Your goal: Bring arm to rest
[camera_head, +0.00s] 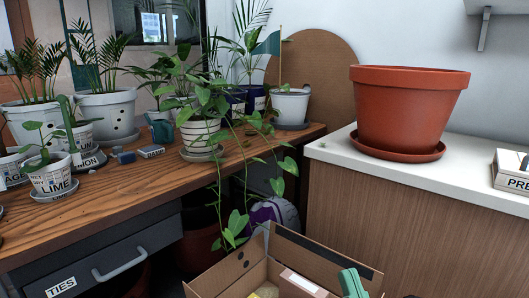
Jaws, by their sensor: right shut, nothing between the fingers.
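Only a small dark sliver of what seems to be my right gripper (408,296) shows at the bottom edge, just right of the open cardboard box. It is shut and holds nothing. The rest of the right arm is out of the picture. My left gripper and arm are not in view.
The cardboard box (323,249) stands open at the bottom, with a green object (351,283) in it. A wooden desk (110,205) with potted plants is at left. A terracotta pot (408,110) stands on the white counter (465,190) at right. Vines (240,224) hang between them.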

